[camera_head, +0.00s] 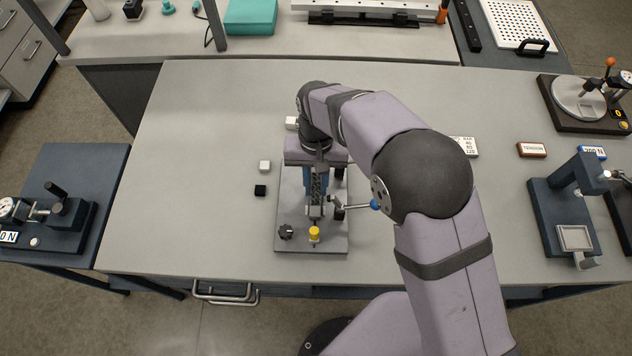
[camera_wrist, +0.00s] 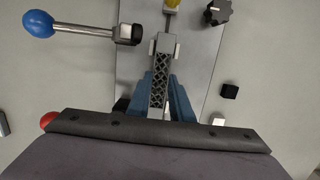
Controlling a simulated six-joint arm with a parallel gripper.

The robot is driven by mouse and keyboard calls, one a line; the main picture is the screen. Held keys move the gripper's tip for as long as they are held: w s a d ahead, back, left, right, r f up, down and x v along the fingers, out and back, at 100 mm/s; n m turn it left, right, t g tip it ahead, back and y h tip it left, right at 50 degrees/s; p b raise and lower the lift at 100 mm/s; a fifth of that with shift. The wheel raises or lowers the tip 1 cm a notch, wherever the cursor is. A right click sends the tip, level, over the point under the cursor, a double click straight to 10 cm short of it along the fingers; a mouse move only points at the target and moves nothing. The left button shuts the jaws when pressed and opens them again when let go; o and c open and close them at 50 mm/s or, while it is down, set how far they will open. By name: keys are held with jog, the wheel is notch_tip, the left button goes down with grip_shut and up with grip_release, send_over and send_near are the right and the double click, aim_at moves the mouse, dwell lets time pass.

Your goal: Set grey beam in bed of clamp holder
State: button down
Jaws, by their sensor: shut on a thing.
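The grey beam (camera_wrist: 160,76) has a dark open lattice middle and a plain grey end block, and it also shows in the head view (camera_head: 316,186). My gripper (camera_wrist: 162,88) is shut on the lattice part with its blue fingers; it points down over the holder in the head view (camera_head: 317,180). The clamp holder (camera_head: 294,238) is a grey plate with a blue-balled lever (camera_wrist: 39,23), a black knob (camera_wrist: 217,12) and a yellow cap (camera_head: 314,232). The beam's far end is between pale side pieces; I cannot tell whether it touches the bed.
A black cube (camera_head: 260,190) and a white cube (camera_head: 265,166) lie left of the holder. A blue-grey press fixture (camera_head: 565,205), a brown labelled block (camera_head: 531,149) and a dial device (camera_head: 580,100) stand at the right. The table's left half is mostly clear.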

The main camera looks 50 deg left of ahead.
aim_at(316, 184)
jog(key=shift+f, duration=0.15)
jog(key=c, duration=1)
grip_release()
jog(key=shift+w+a+r+p, duration=0.15)
jog(key=shift+r+p, duration=0.8)
jog(key=shift+r, duration=0.35)
jog(key=shift+w+a+r+p, duration=0.1)
jog(key=shift+w+r+p, duration=0.05)
jog(key=shift+r+p, duration=0.95)
jog(key=shift+r, duration=0.1)
